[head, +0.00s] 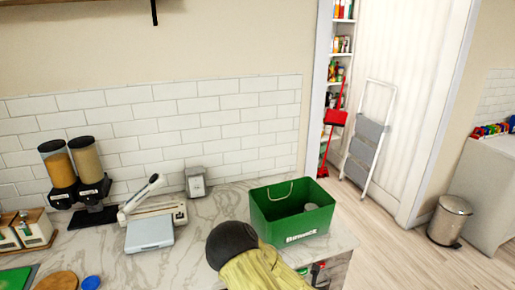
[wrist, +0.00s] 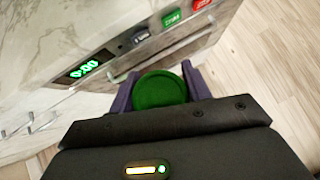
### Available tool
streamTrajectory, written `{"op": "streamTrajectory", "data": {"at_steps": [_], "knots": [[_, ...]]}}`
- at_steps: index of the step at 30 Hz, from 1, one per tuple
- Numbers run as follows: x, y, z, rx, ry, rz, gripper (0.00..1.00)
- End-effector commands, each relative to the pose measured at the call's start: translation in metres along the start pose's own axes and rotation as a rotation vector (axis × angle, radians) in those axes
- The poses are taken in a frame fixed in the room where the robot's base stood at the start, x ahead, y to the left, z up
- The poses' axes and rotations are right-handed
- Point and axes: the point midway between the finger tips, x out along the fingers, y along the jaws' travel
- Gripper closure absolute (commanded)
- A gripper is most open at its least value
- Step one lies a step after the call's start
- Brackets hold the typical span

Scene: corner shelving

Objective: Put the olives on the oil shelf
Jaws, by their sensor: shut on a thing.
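In the wrist view, my gripper (wrist: 160,88) is shut on a round, green-topped thing (wrist: 161,91). It looks like the lid of a jar, which may be the olives, but I see no label. The thing is held in front of the counter's appliance panel, over the wood floor. The head view shows my arm, but not clearly the gripper or the held thing. Narrow pantry shelves (head: 341,45) with colourful goods stand beyond the counter through an opening. I cannot tell which one is the oil shelf.
A green bin (head: 291,226) with a pale round thing inside stands at the counter's right end. A white stepladder (head: 368,145) and red broom (head: 336,118) stand by the pantry. A metal trash can (head: 449,220) stands right. Floor (head: 375,235) between is clear.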

Motion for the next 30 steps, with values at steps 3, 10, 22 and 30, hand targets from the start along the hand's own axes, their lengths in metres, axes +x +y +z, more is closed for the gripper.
{"op": "streamTrajectory", "data": {"at_steps": [3, 10, 22, 30], "knots": [[0.003, 0.001, -0.004, 0.000, 0.000, 0.000, 1.00], [0.025, 0.006, -0.042, -0.002, 0.007, 0.004, 1.00], [0.060, 0.002, -0.149, 0.000, 0.002, 0.001, 1.00], [0.063, 0.000, -0.164, 0.002, -0.003, -0.002, 1.00]]}}
